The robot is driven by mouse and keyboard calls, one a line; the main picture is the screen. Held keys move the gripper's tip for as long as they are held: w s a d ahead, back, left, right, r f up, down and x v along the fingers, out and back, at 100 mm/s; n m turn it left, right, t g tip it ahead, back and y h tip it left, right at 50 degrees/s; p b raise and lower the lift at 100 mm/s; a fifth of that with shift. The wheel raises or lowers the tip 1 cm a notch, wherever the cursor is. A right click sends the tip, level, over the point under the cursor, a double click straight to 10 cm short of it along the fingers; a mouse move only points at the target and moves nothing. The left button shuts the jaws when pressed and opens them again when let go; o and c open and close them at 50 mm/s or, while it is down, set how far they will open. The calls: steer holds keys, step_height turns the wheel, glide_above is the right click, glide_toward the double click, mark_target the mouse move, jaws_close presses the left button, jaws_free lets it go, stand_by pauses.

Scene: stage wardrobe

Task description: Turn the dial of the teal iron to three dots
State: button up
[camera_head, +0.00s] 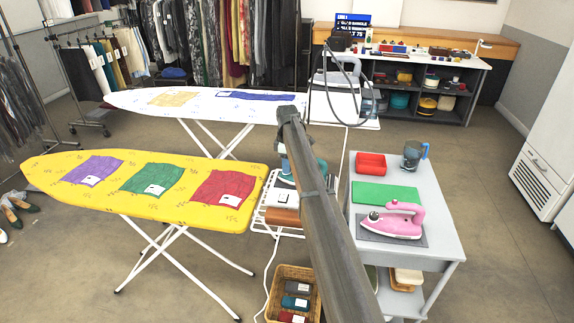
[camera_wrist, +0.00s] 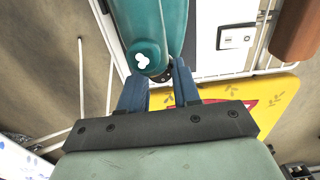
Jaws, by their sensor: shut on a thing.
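The teal iron (camera_wrist: 133,28) fills the top middle of the wrist view. In the head view the teal iron (camera_head: 286,168) is mostly hidden behind my arm, at the right end of the yellow ironing board. My gripper (camera_wrist: 160,76) is at the lower end of the iron's body, its two blue fingers on either side of it. It is shut on the iron's dial, a small dark part mostly hidden between the fingers. A white three-dot mark (camera_wrist: 142,61) shows on the teal shell beside the fingers. The dial's pointer cannot be made out.
A yellow ironing board (camera_head: 60,190) carries three cloth squares. A white ironing board (camera_head: 130,101) with another iron stands behind. A basket (camera_head: 275,284) stands below.

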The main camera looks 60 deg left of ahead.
steer(key=shift+m, duration=1.1)
steer(key=o, duration=1.1)
step_height(320, 180, up, 14)
steer(key=shift+f, duration=0.1)
